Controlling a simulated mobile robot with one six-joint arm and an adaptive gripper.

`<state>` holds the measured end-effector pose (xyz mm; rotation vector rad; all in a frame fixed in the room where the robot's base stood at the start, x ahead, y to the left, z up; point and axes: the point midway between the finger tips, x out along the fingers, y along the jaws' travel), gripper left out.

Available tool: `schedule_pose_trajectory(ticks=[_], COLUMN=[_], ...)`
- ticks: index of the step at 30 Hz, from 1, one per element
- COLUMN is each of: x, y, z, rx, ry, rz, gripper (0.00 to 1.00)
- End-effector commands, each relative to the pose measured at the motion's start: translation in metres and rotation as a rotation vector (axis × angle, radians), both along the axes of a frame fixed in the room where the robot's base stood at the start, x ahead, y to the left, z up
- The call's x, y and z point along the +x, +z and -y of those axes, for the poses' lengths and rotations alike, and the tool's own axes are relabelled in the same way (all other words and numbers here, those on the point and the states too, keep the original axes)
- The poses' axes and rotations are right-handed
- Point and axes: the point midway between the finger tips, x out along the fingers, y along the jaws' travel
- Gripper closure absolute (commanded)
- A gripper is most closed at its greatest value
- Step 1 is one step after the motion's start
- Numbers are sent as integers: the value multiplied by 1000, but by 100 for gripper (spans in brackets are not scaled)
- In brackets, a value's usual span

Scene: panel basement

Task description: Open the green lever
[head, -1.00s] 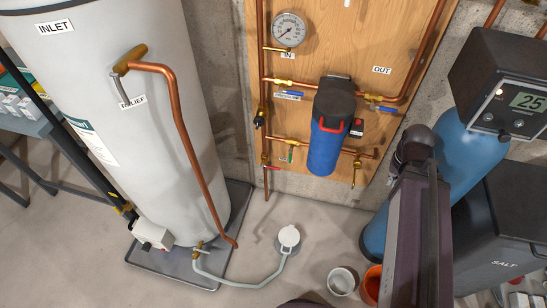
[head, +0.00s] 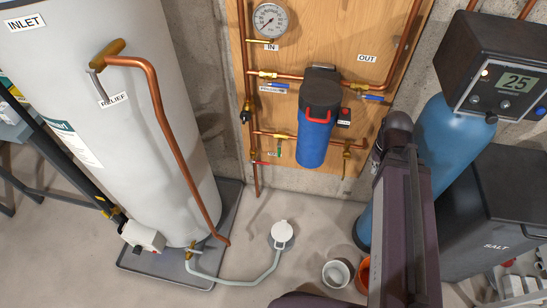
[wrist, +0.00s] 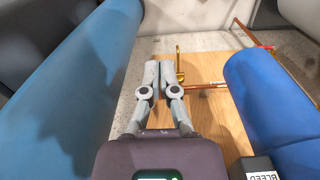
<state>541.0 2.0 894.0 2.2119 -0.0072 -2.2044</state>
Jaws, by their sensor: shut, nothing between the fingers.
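The green lever (head: 278,148) is small and hangs at a valve on the lower copper pipe, left of the blue filter housing (head: 313,135), on the wooden board. I cannot make it out in the wrist view. My gripper (wrist: 159,66) is shut and empty in the wrist view, its fingers together in front of the board (wrist: 215,70). A brass fitting (wrist: 180,66) shows just right of the fingertips; whether they touch it I cannot tell. In the head view my arm covers the lower right, the fingers are hidden, and the gripper is apart from the green lever.
A red-handled valve (head: 258,162) is left of the green lever. Blue levers (head: 372,98) sit on the upper pipe. The blue tank (wrist: 75,75) stands close left of my gripper in the wrist view. A white heater (head: 110,120) stands left. White (head: 337,273) and orange buckets are on the floor.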

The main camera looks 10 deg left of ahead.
Motion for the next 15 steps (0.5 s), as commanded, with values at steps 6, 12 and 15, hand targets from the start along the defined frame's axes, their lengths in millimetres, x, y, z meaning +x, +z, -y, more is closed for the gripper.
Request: schedule_pose_trajectory(ticks=[6,12,15], x=[7,15,18], y=[-48,-88,-107], z=[-3,-12,-13], rx=[-30,-63,-80], ry=[17,40,49], rz=[7,15,19], gripper=[100,100,100])
